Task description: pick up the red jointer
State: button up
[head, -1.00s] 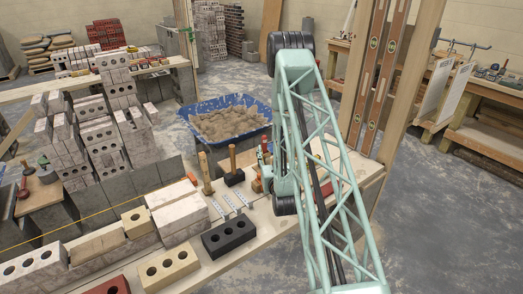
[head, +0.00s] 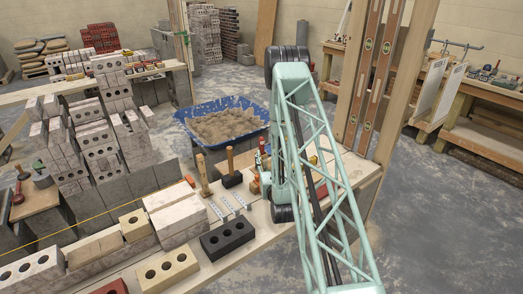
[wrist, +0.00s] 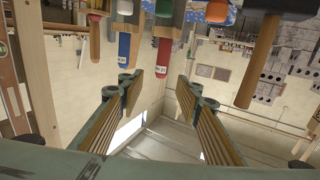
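In the wrist view, which looks upside down, a tool with a red handle and a small white label (wrist: 163,52) hangs into the picture at top centre; it looks like the red jointer. A similar blue-handled tool (wrist: 128,48) is close beside it on the left. My gripper (wrist: 160,90) is open, its two padded fingers apart with nothing between them. The red handle's end lies in line with the gap between the fingertips, apart from them. In the head view my arm hides the gripper, and I cannot make out the red jointer clearly there.
Wooden handles, one at right (wrist: 258,62), flank the coloured tools. On the bench (head: 262,222) in the head view are a black-headed mallet (head: 232,178), a dark cored brick (head: 228,238) and pale blocks. A blue tub of mortar (head: 250,108) stands behind.

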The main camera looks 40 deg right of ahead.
aim_at(262, 143)
jog(key=shift+b+x, duration=0.45)
jog(key=shift+x, duration=3.2)
jog(key=shift+b+x, duration=0.6)
jog(key=shift+x, duration=1.1)
jog(key=shift+w+d+f, duration=0.1)
jog(key=shift+w+d, duration=0.15)
jog(key=shift+w, duration=0.6)
jog(key=c, duration=0.9)
jog(key=shift+c, duration=0.2)
